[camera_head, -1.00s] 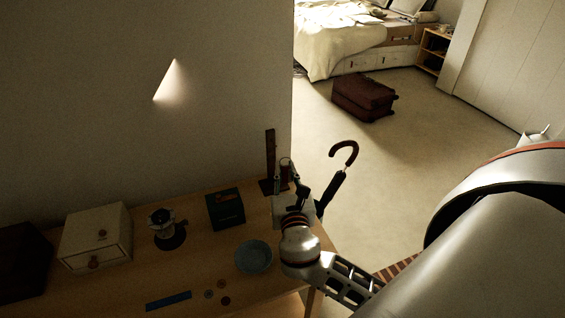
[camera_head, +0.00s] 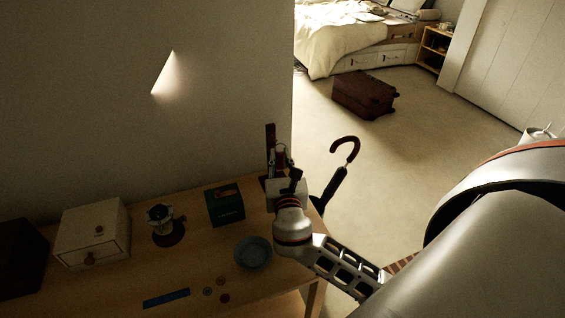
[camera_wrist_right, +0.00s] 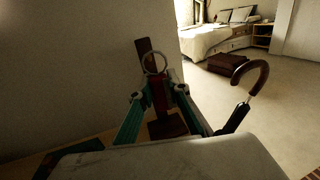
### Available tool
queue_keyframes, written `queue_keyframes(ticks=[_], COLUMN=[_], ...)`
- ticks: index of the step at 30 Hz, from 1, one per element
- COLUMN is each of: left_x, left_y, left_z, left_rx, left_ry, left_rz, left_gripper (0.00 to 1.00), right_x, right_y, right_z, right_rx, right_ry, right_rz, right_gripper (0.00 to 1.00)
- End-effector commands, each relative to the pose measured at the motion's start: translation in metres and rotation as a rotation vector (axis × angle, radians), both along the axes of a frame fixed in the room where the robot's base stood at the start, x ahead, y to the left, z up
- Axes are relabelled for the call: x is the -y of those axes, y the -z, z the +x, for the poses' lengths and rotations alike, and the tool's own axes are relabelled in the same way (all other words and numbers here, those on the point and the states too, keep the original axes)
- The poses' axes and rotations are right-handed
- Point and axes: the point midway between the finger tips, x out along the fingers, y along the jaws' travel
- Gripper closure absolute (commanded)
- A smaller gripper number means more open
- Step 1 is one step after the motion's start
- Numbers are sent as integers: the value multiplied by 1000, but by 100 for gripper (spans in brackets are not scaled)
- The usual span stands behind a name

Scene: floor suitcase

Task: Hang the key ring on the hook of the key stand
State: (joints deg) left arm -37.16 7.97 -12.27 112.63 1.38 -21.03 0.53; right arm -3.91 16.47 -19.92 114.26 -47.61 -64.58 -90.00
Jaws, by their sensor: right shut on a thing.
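The key stand is a dark wooden upright post (camera_head: 270,139) on a flat base at the table's right end; it also shows in the right wrist view (camera_wrist_right: 143,46). My right gripper (camera_head: 281,168) is in front of the stand. In the right wrist view its two fingers (camera_wrist_right: 158,94) are shut on the key ring, at a reddish part between the tips. The metal loop of the key ring (camera_wrist_right: 155,62) stands up above the fingertips and overlaps the post in the picture. I cannot tell whether the loop touches the hook, which I cannot make out. My left gripper is out of view.
A dark green box (camera_head: 225,205), a blue bowl (camera_head: 253,253), a moka pot (camera_head: 161,222) and a cream drawer box (camera_head: 92,234) stand on the table (camera_head: 205,262). An umbrella (camera_head: 334,187) with a curved handle stands just right of my right gripper. The wall is behind the stand.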

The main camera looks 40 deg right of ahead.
Motion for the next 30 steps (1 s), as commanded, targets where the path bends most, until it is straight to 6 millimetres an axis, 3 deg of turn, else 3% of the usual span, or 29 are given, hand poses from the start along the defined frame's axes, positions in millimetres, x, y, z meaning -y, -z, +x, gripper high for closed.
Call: queue_keyframes(ticks=[20, 30], left_x=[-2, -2], left_y=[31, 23], left_z=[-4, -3], left_rx=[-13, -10], left_ry=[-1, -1], left_rz=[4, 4], left_gripper=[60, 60], right_x=[9, 12], right_y=[5, 10], right_z=[36, 48], right_rx=[2, -1], right_ry=[1, 1], right_rz=[-1, 0], right_gripper=[100, 100])
